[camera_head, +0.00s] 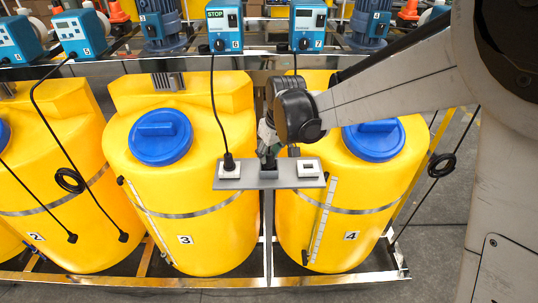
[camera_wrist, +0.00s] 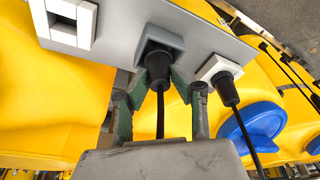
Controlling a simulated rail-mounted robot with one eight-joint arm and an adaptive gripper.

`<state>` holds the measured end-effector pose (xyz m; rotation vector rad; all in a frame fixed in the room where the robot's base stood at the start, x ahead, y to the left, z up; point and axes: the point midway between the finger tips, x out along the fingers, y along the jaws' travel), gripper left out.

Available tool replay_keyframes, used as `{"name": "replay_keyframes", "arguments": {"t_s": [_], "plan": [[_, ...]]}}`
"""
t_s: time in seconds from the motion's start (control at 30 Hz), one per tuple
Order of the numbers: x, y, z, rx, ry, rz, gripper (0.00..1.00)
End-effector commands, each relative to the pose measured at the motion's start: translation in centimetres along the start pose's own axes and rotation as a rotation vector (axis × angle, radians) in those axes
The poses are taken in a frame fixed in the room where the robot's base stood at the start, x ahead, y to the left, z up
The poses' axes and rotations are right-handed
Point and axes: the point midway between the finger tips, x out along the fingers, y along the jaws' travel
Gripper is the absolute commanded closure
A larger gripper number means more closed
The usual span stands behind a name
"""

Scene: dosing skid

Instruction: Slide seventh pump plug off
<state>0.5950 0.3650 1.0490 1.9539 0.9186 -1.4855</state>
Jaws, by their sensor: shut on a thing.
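Pump 7 (camera_head: 308,25) is a blue unit on the upper rail; its black cable runs down behind my arm. The grey strip (camera_head: 287,183) carries three sockets. In the wrist view a black plug (camera_wrist: 160,56) sits in the grey middle socket (camera_wrist: 148,35), with its cable hanging down. My gripper (camera_head: 268,150) is at this middle socket, its green-padded fingers (camera_wrist: 157,88) shut on the plug from both sides. In the head view my gripper hides the plug. I cannot trace its cable fully to pump 7.
A second black plug (camera_wrist: 226,84) sits in a white socket beside it, on pump 6's (camera_head: 224,26) cable. The white socket (camera_head: 309,168) at the other end is empty. Yellow tanks (camera_head: 180,215) with blue lids stand behind the strip. Loose cables hang (camera_head: 70,180) at left.

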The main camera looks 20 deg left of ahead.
Motion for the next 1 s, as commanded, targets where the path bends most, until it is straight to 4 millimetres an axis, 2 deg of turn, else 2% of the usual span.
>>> {"name": "replay_keyframes", "arguments": {"t_s": [0.8, 1.0], "plan": [[-4.2, 0.0, -1.1, 0.000, 0.000, 0.000, 1.00], [-4.4, 0.0, -1.2, 0.000, 0.000, 0.000, 1.00]]}}
